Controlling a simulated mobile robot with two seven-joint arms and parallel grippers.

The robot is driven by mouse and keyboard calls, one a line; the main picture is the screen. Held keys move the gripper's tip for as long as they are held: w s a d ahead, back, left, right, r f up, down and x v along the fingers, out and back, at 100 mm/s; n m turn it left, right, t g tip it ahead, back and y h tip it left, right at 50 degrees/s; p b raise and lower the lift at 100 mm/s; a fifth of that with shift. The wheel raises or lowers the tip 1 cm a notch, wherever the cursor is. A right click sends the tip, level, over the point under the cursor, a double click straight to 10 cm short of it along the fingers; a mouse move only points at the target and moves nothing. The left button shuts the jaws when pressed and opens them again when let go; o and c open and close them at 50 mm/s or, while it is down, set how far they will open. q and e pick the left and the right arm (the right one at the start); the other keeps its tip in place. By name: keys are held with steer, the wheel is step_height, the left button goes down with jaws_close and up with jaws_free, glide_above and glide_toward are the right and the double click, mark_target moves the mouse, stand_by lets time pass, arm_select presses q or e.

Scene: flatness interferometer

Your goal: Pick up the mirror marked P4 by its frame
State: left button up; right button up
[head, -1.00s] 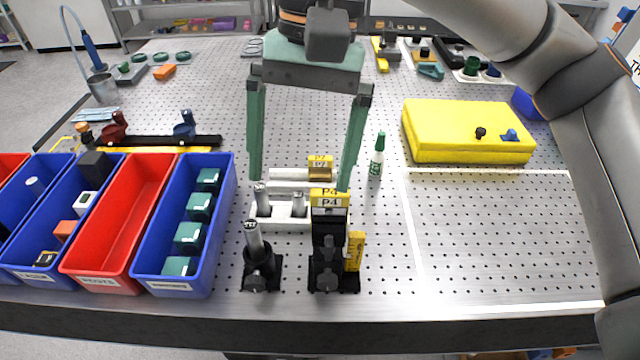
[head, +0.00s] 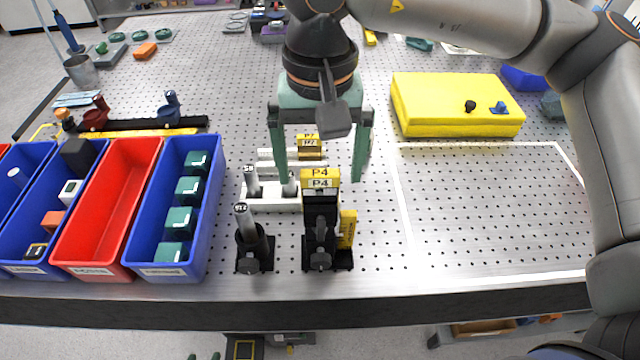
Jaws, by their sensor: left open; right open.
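The mirror marked P4 (head: 320,178) stands upright near the front edge of the table, its yellow label on top of a black mount (head: 321,235). Its optical face cannot be made out. My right gripper (head: 319,180), on the arm coming in from the right, is open and empty. It points down, one green finger on each side of the P4 label in the picture. The fingers appear above and behind the mount, and I see no contact. My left gripper is not in view.
A black post holder (head: 251,249) stands just left of P4, and a yellow tag (head: 348,229) close on its right. A white rack (head: 271,204) and a part marked P7 (head: 309,147) are behind. Blue bin (head: 212,225) at left; open, white-outlined table area (head: 490,210) at right.

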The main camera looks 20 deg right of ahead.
mark_target(320, 192)
steer(key=shift+f, duration=1.15)
steer(key=c, duration=1.5)
